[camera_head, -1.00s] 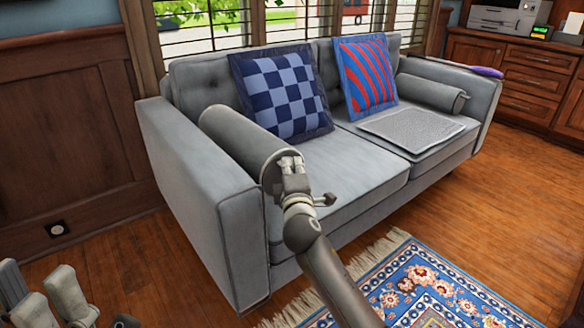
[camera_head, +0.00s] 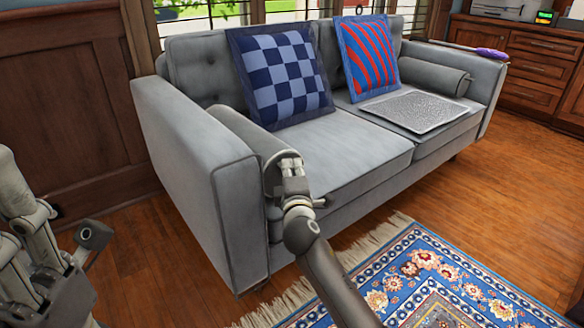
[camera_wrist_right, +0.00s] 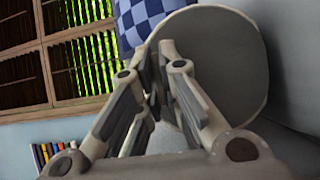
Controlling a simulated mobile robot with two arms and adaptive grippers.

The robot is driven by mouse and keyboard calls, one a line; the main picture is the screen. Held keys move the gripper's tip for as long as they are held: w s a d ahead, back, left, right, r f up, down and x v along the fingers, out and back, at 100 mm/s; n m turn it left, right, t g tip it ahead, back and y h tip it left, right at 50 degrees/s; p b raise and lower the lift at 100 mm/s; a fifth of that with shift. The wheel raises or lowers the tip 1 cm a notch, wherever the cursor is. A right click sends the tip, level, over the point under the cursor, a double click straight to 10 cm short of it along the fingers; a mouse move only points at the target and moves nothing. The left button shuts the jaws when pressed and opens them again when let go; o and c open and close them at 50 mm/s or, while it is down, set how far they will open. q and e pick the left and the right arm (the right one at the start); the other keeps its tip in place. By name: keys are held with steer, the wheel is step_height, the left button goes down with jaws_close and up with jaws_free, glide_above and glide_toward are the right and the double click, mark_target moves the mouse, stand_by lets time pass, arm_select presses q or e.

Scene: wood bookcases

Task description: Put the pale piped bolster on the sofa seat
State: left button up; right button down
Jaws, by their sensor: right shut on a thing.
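The pale grey piped bolster (camera_head: 240,126) lies along the inner side of the sofa's near left arm, low by the seat and partly hidden by that arm. Whether its full length rests on the seat cushion (camera_head: 345,152) I cannot tell. My right gripper (camera_head: 284,168) is shut on the bolster's front end. In the right wrist view, the bolster's round end (camera_wrist_right: 225,62) is beside the fingers (camera_wrist_right: 160,85). My left gripper (camera_head: 45,240) is at the lower left, away from the sofa, and its jaw opening is unclear.
A checked blue cushion (camera_head: 280,75) and a red-and-blue striped cushion (camera_head: 367,58) lean on the backrest. A grey flat item (camera_head: 416,108) lies on the right seat, near a second grey bolster (camera_head: 432,76). A patterned rug (camera_head: 420,275) covers the floor in front.

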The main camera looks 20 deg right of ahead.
steer(key=shift+r, duration=0.15)
steer(key=c, duration=1.5)
jaws_free()
steer(key=shift+c, duration=0.2)
steer(key=shift+f, duration=0.25)
steer(key=s+a, duration=0.2)
steer(key=s, duration=1)
steer(key=shift+a, duration=0.2)
